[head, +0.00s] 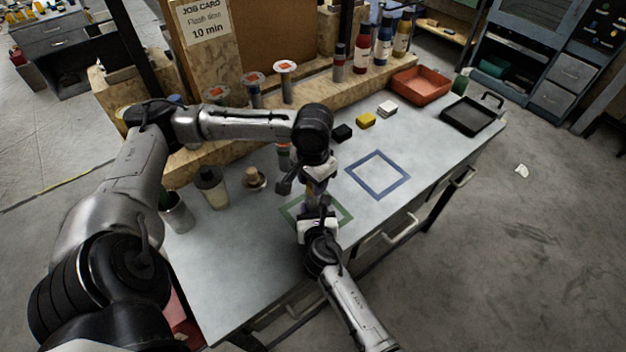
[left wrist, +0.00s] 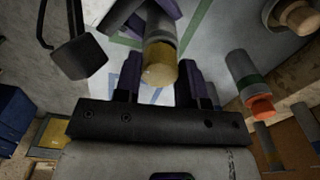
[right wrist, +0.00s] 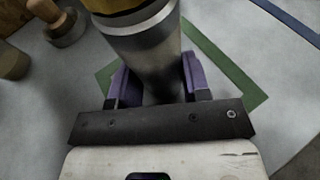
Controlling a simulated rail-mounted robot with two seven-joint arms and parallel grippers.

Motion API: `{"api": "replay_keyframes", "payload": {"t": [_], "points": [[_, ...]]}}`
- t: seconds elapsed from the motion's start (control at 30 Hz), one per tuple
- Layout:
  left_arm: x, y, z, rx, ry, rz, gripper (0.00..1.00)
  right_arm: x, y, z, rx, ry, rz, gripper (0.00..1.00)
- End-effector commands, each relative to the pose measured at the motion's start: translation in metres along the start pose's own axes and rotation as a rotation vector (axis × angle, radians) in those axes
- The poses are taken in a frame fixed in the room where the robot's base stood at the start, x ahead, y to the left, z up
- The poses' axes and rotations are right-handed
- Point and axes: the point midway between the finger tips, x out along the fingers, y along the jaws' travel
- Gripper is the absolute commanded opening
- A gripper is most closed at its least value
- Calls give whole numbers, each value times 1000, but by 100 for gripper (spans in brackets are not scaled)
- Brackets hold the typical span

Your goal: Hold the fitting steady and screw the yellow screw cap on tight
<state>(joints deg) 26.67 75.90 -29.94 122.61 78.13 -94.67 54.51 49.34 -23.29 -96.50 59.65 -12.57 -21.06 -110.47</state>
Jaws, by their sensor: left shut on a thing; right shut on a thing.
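The yellow screw cap (left wrist: 160,66) shows between my left gripper's fingers (left wrist: 156,82) in the left wrist view. The left gripper is shut on the cap from above. The grey metal fitting (right wrist: 150,55) stands between my right gripper's fingers (right wrist: 157,82) in the right wrist view. The right gripper is shut on the fitting's body. The yellow cap (right wrist: 122,6) shows at the fitting's upper end, cut off by the picture edge. The two look in line; how tightly they meet cannot be told. In the head view the grippers mostly hide both, above the green square outline (head: 342,218).
A blue square outline (head: 377,175) lies to the right, on clear bench. Behind are black (head: 342,132), yellow (head: 366,120) and white (head: 387,108) blocks, an orange tray (head: 421,86) and a black tray (head: 470,116).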

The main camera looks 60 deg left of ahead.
Motion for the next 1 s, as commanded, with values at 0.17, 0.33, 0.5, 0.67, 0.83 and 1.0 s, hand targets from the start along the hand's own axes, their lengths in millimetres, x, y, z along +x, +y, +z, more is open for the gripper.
{"api": "replay_keyframes", "payload": {"t": [0.17, 0.33, 0.5, 0.67, 0.83, 1.0], "points": [[0, 0, 0, 126, -1, -2, 8, 0, 0, 0, 0, 0, -1, 19], [0, 0, 0, 375, -3, -4, 8, 0, 0, 0, 0, 0, 0, 19], [0, 0, 0, 623, -6, -8, 8, 0, 0, 0, 0, 0, 0, 19], [0, 0, 0, 858, -9, -10, 8, 0, 0, 0, 0, 0, 0, 19], [0, 0, 0, 1106, -10, -13, 8, 0, 0, 0, 1, 0, 0, 19], [0, 0, 0, 1355, -12, -16, 8, 0, 0, 0, 1, 0, 0, 19]]}}
